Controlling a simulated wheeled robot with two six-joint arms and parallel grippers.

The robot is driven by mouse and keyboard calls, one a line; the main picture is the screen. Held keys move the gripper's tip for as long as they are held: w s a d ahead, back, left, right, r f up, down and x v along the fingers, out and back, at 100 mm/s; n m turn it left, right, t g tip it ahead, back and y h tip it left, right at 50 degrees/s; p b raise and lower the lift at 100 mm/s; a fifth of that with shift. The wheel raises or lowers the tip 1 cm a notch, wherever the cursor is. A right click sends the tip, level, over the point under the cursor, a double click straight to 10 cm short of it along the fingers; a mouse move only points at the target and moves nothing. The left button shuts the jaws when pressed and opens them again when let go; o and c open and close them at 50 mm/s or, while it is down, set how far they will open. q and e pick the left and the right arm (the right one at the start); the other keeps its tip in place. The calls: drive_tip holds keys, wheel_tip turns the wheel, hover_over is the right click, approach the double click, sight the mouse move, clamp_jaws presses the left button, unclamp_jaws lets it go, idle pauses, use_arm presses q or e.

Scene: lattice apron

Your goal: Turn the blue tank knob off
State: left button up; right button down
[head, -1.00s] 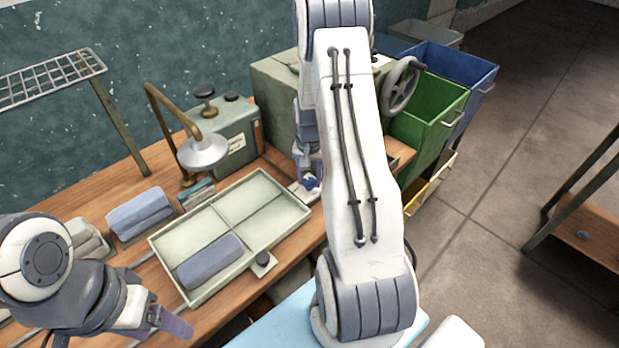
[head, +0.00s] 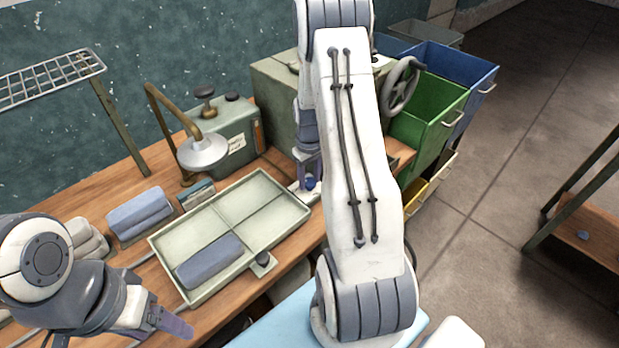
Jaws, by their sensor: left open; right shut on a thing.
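The blue knob (head: 311,184) shows as a small dark-blue piece on a pale base at the workbench's front edge, right of the divided tray. My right gripper (head: 308,181) points down over it and is shut on it. The white forearm hides the area to its right, and the fingers cover part of the knob, so its exact setting is hard to read.
The divided tray (head: 285,227) holds a folded grey-blue cloth (head: 209,262). Behind it stand a green-grey tank (head: 232,130) and a lamp-like spout (head: 203,152). A handwheel (head: 402,87) is behind my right arm. Green (head: 432,118) and blue (head: 465,75) bins stand right.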

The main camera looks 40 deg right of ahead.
sight(309, 182)
drive_tip(key=shift+r+n, duration=0.1)
drive_tip(key=shift+n, duration=0.8)
drive_tip(key=shift+c, duration=1.7)
unclamp_jaws()
wheel_tip(309, 182, up, 10)
drive_tip(key=b, duration=0.1)
drive_tip(key=shift+r+b, duration=0.2)
drive_tip(key=shift+b, duration=0.1)
